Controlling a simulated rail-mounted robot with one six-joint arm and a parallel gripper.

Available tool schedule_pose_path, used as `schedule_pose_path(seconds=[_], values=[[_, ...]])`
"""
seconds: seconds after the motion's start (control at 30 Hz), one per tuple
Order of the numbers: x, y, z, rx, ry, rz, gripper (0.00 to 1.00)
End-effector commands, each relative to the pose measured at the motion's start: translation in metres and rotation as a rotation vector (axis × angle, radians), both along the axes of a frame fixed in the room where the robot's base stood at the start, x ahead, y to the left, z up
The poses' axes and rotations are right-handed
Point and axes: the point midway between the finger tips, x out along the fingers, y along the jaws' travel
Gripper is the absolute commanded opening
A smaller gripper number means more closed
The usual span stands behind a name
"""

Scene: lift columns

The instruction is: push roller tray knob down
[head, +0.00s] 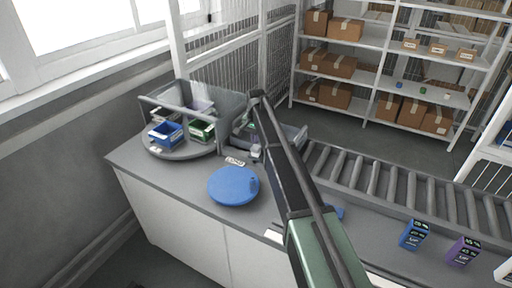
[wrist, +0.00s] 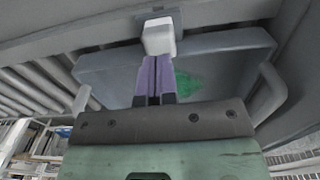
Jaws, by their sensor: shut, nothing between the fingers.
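In the wrist view, a pale grey block-shaped knob (wrist: 158,38) stands in front of a darker grey bracket at the top middle. My gripper (wrist: 157,60) has its two purple fingers shut together with nothing between them. Their tips are just below the knob in the picture; I cannot tell whether they touch it. A grey tray (wrist: 228,62) with a green patch (wrist: 188,84) lies behind the fingers.
A round turntable (head: 180,148) with blue and green bins stands at the back left of the counter. A blue disc (head: 233,186) lies on the counter. A roller conveyor (head: 385,178) runs right, with blue (head: 413,235) and purple (head: 462,251) boxes in front.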

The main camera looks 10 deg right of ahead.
Motion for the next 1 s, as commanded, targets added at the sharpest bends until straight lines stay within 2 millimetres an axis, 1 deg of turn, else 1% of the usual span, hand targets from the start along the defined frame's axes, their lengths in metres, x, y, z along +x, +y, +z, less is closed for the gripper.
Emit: schedule_pose_path(seconds=[1.0], values=[[0.0,0.0,-0.029,0.0,0.0,0.0,0.0]])
